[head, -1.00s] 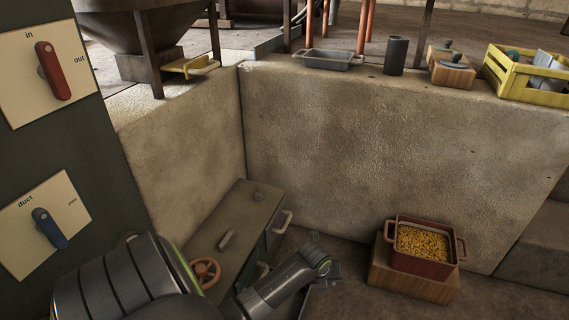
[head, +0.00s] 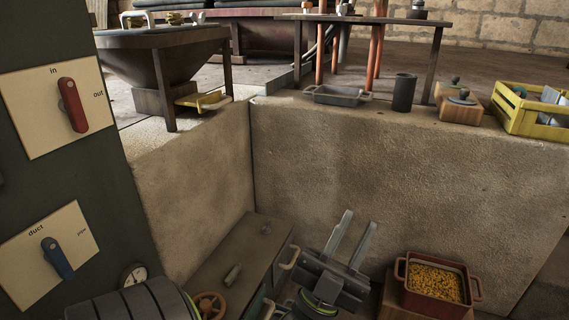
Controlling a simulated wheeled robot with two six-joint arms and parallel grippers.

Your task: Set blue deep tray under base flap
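My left gripper (head: 358,222) is low in the middle of the head view, in front of the pit wall. Its two pale fingers point up, parallel and apart, with nothing between them. A grey, slightly bluish tray with end handles (head: 337,96) stands on the ledge above and behind the gripper, well apart from it. I see no clearly blue deep tray, and cannot tell if this is the one. I cannot make out a base flap. A low cabinet (head: 225,262) with a handle and an orange handwheel (head: 209,305) is left of the gripper. My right gripper is not in view.
A red pot of yellow grain (head: 436,305) stands right of the gripper. The ledge holds a dark cylinder (head: 404,92), wooden blocks and a yellow crate (head: 531,116). A yellow tray (head: 205,101) lies under the hopper (head: 165,62). A panel with red and blue levers is left.

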